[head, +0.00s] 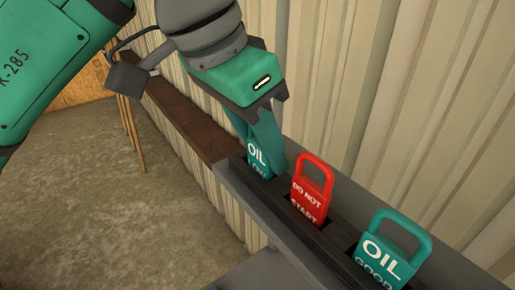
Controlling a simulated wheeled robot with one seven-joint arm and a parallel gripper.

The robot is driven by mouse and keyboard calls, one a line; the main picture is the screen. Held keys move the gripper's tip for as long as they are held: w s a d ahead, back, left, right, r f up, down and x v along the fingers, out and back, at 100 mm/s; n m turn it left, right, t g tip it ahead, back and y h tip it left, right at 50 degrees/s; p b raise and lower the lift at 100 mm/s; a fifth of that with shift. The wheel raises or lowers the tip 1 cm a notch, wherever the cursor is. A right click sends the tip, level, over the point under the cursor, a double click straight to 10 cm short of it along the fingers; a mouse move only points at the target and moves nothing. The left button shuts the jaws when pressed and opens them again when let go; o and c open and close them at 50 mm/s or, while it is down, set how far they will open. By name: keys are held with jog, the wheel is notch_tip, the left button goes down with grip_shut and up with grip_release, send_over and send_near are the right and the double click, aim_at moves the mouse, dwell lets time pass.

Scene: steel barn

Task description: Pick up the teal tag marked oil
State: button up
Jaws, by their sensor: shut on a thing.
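A teal tag with white lettering, "OIL" and what looks like "LOW" under it (257,160), stands upright at the far end of a dark slotted rack (290,222). My gripper (265,130) points down over it and is shut on its upper part; the fingers hide the tag's handle. The tag's lower edge is at the rack, and I cannot tell whether it is still seated in its slot. A second teal tag, marked "OIL GOOD" (385,252), stands in the rack at the near right, apart from my gripper.
A red "DO NOT START" tag (311,190) stands in the rack between the teal tags, close to my gripper's right. A grey ledge (350,193) and ribbed metal wall (420,110) lie behind. A brown beam (187,125) runs left of the rack. Open concrete floor lies left.

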jog(key=shift+a+r, duration=0.1)
jog(key=shift+r, duration=0.55)
jog(key=s+a+r, duration=0.4)
jog(key=s+r, duration=0.7)
jog(key=s, duration=0.2)
jog(key=shift+s+a+r, duration=0.15)
jog(key=shift+a+r, duration=0.05)
jog(key=shift+r, duration=0.15)
